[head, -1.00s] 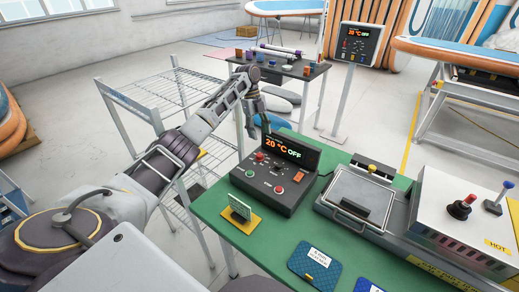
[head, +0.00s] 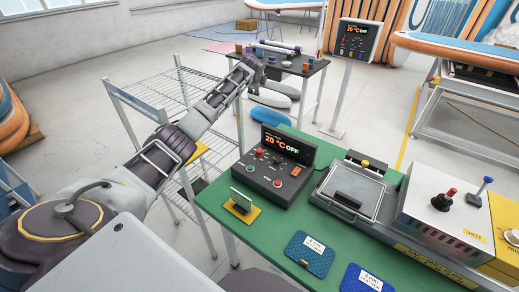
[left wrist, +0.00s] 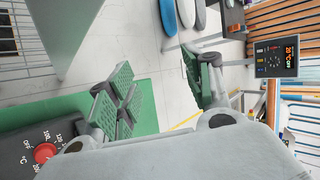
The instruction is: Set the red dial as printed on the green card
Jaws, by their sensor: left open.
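The dark control box (head: 270,175) stands on the green table. Its display reads 20 °C OFF. The red dial (head: 260,154) is at the box's upper left; in the left wrist view the red dial (left wrist: 45,152) shows at the lower left, with a printed scale around it. The green card (head: 240,198) stands upright in a yellow base in front of the box; its print is too small to read. My left gripper (head: 251,70) is open and empty, raised beyond the box and apart from it. In the left wrist view its pads (left wrist: 165,90) are spread wide.
A press with a handle (head: 349,195) and a white hot unit (head: 443,208) stand right of the box. Blue cards (head: 310,254) lie at the table's front. A wire rack (head: 170,100) stands left, below my left arm. A cluttered side table (head: 290,66) is behind.

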